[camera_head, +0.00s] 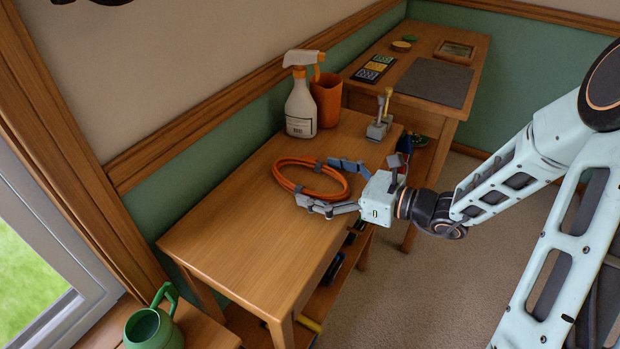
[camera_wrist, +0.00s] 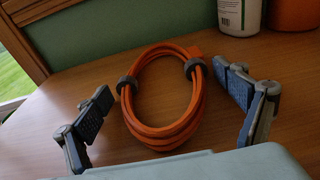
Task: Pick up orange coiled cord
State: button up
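The orange coiled cord (camera_head: 283,178) lies flat on the wooden table in the head view, as an oval loop with grey ties. In the wrist view the cord (camera_wrist: 133,114) lies between my two fingers, with a dark tie on each side of the loop. My gripper (camera_head: 326,183) reaches in from the right, low over the table. It is open, and in the wrist view my gripper (camera_wrist: 168,108) has a finger on each side of the cord with a visible gap to both.
A white spray bottle (camera_head: 300,106) and an orange cup (camera_head: 327,99) stand behind the cord. A small metal device (camera_head: 379,128) stands at the table's right edge. A green watering can (camera_head: 152,328) is at lower left. The table (camera_head: 235,246) is clear in front.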

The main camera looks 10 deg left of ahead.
jog(key=c, duration=1.1)
jog(key=shift+c, duration=0.2)
jog(key=shift+r, duration=0.1)
